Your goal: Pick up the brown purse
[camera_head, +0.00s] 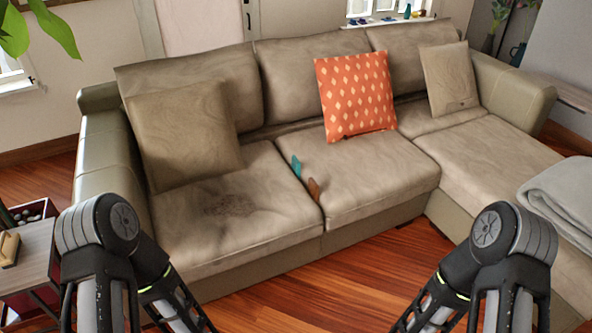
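A small brown item (314,188), which may be the brown purse, is wedged upright in the gap between the sofa's two seat cushions. It is too small to tell for sure. A teal item (296,166) stands in the same gap just behind it. Only their upper parts show; the rest is hidden in the gap. My two arms come in at the bottom left and bottom right, in front of the sofa and apart from these items. Neither gripper shows in the view.
The beige sofa (230,235) fills the middle, with an orange patterned pillow (356,95) and beige pillows. A grey blanket (565,190) lies on the right section. A side table (30,262) with a tan object (9,248) stands at the left. Wooden floor (330,285) is clear in front.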

